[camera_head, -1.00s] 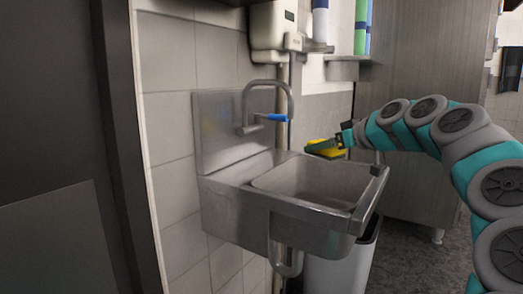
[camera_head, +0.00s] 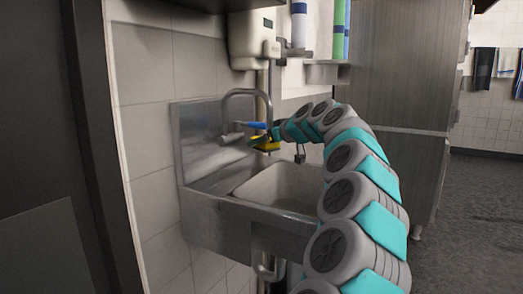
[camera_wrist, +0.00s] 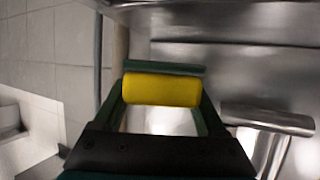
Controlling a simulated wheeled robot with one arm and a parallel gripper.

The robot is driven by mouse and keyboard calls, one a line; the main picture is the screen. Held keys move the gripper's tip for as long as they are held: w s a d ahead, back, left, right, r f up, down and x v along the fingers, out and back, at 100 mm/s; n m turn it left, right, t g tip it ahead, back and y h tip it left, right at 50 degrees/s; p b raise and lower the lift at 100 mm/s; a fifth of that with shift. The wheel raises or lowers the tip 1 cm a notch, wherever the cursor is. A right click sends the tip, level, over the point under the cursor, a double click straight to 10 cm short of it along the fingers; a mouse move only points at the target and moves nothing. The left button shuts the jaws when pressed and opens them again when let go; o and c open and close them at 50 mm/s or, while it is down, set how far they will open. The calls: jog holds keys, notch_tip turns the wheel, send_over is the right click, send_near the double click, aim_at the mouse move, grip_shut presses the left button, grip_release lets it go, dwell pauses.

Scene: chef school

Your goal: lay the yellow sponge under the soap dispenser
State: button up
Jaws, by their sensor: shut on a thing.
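The yellow sponge (camera_head: 267,145) is held in my gripper (camera_head: 262,140) above the back of the sink, close to the tap. In the wrist view the sponge (camera_wrist: 161,89) sits across the jaws, with a dark green layer along its far edge. My gripper (camera_wrist: 160,98) is shut on it. The white soap dispenser (camera_head: 254,38) is on the wall at the upper middle, above the sponge and behind the tap. In the head view my arm hides part of the sink.
The tap also shows at the right of the wrist view (camera_wrist: 268,120). A wall shelf (camera_head: 322,73) holds coloured tubes (camera_head: 340,30).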

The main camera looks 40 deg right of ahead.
aim_at(262, 159)
jog(key=shift+w, duration=0.35)
jog(key=shift+f, duration=1.7)
jog(key=shift+f, duration=0.15)
jog(key=o, duration=1.3)
jog(key=shift+c, duration=0.2)
jog(key=shift+r+p, duration=0.3)
jog(key=b+v, duration=0.2)
jog(key=v, duration=1)
jog(key=shift+s+f, duration=0.1)
jog(key=shift+f, duration=0.1)
